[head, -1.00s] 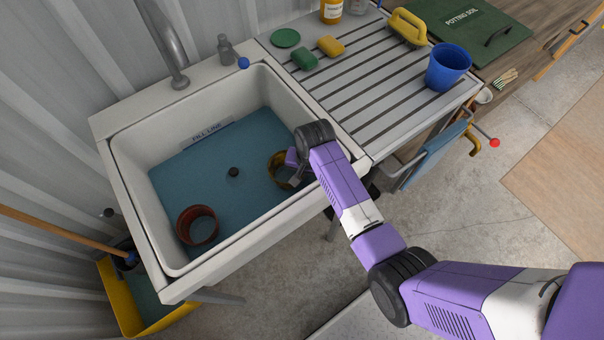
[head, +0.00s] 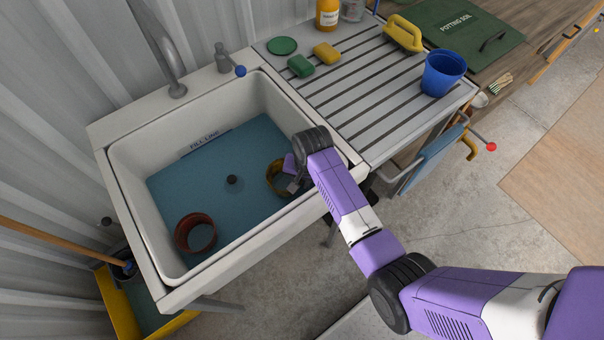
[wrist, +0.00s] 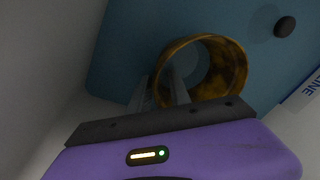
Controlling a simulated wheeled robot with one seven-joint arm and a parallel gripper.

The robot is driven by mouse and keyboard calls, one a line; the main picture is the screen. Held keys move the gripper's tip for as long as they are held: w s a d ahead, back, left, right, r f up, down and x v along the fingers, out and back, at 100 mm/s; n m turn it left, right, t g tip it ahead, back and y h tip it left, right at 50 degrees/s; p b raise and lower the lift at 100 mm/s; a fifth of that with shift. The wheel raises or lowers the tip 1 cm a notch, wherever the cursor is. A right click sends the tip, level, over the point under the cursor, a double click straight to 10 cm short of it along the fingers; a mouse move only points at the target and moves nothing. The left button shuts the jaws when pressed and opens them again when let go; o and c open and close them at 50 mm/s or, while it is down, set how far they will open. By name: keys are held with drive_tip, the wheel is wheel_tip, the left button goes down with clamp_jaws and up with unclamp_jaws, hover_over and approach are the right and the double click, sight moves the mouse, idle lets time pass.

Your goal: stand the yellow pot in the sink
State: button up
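The yellow pot (head: 269,178), mottled yellow-brown, is in the white sink (head: 278,95), near its right wall on the blue bottom area. It looks upright, its round mouth facing up. My gripper (head: 294,186) reaches down over the sink's right rim to the pot's near right side. In the wrist view, the pot (wrist: 236,68) shows as a ring, and the fingers of my gripper (wrist: 158,86) straddle its wall, one outside and one inside. A gap shows between the fingers; whether they press on the wall is unclear. The pot's base is hidden.
A terracotta pot (head: 195,232) is in the sink at the front left. The tap (head: 165,50) stands behind. The drainboard (head: 345,100) holds sponges (head: 300,66) and a blue cup (head: 442,74).

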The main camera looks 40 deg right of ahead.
wheel_tip(320, 180, up, 12)
drive_tip(key=s, duration=0.2)
drive_tip(key=shift+f, duration=0.25)
drive_tip(key=shift+d, duration=0.1)
drive_tip(key=w+d+r+n+t+h, duration=0.1)
drive_tip(key=w+d+r+n+t, duration=0.15)
drive_tip(key=w+r+t, duration=0.45)
wheel_tip(320, 180, up, 3)
drive_tip(key=s+n+t, duration=0.3)
drive_tip(key=s+a+r+n+t, duration=0.1)
drive_tip(key=s+a+r, duration=0.1)
drive_tip(key=s, duration=0.9)
drive_tip(key=s+a+r+n+t, duration=0.1)
drive_tip(key=s+a+r+n, duration=0.1)
drive_tip(key=s, duration=0.9)
drive_tip(key=s+a+r+n, duration=0.1)
drive_tip(key=s+a+r, duration=0.3)
drive_tip(key=s, duration=0.7)
drive_tip(key=shift+s+r+t+y, duration=0.15)
drive_tip(key=shift+r+t+y, duration=0.25)
drive_tip(key=shift+r, duration=0.35)
